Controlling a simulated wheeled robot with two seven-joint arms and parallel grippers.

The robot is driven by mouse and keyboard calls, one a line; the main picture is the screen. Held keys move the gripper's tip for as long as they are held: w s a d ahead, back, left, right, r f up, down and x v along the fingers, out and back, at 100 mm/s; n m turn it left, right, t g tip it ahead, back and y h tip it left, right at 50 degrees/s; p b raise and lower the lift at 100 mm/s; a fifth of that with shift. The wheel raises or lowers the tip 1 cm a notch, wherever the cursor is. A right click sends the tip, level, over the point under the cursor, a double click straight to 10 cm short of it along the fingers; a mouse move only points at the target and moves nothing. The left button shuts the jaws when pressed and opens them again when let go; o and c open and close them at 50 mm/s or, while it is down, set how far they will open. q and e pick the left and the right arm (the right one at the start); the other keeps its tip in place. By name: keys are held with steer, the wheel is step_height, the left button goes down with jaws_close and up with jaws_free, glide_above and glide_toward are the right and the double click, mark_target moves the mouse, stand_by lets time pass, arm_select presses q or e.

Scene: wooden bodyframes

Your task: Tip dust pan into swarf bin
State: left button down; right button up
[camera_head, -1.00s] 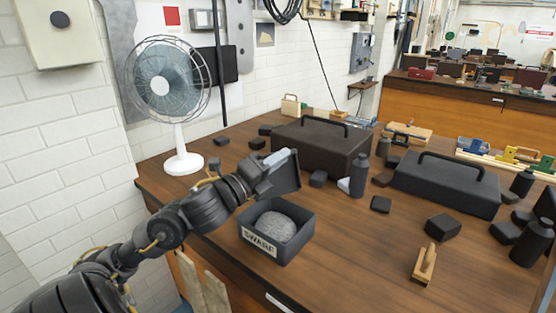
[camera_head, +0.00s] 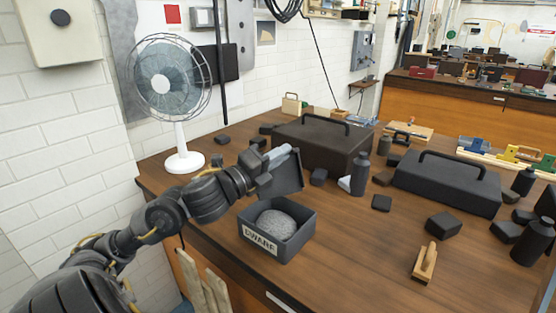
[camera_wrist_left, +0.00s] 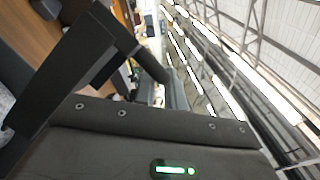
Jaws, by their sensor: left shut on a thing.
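The swarf bin (camera_head: 292,248) is a dark open box with a SWARF label, near the bench's front edge. A grey heap of swarf (camera_head: 276,224) lies in it. My left gripper (camera_head: 264,182) is shut on the dust pan (camera_head: 287,174), a dark flat pan with a lighter grey upper edge. The pan is tilted steeply, above the bin's back side and apart from it as far as I can tell. In the left wrist view, dark parts of the gripper or pan fill the near left; I cannot separate them. My right gripper is out of view.
A white fan (camera_head: 180,110) stands at the left by the wall. A dark toolbox (camera_head: 320,148) stands behind the pan, and another (camera_head: 447,185) is to the right. A bottle (camera_head: 360,175) and a wooden-handled brush (camera_head: 425,262) are on the bench.

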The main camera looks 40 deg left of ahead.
arm_select(q)
steer(key=n, duration=0.1)
steer(key=w+a+n, duration=0.1)
steer(key=a+n+g, duration=0.1)
steer(key=shift+w+a+r, duration=0.15)
steer(key=shift+a+r, duration=0.05)
steer(key=shift+r, duration=0.05)
steer(key=shift+w+a+r+n+g+y, duration=0.15)
steer(key=shift+a+n+y, duration=0.2)
steer(key=shift+a+n, duration=0.25)
steer(key=shift+w+a+r+n+g+y, duration=0.15)
steer(key=shift+a+n+y, duration=0.25)
steer(key=shift+n, duration=0.3)
steer(key=shift+a+n+p, duration=0.25)
steer(key=shift+n+p, duration=0.05)
steer(key=shift+p, duration=0.15)
steer(key=a+n+p, duration=0.1)
steer(key=p, duration=0.1)
steer(key=w+a+f+n+g+p, duration=0.1)
steer(key=n+p, duration=0.1)
steer(key=w+a+f+n+g+h+p, duration=0.1)
steer(key=p, duration=0.1)
steer(key=shift+a+n, duration=0.3)
steer(key=shift+a, duration=0.1)
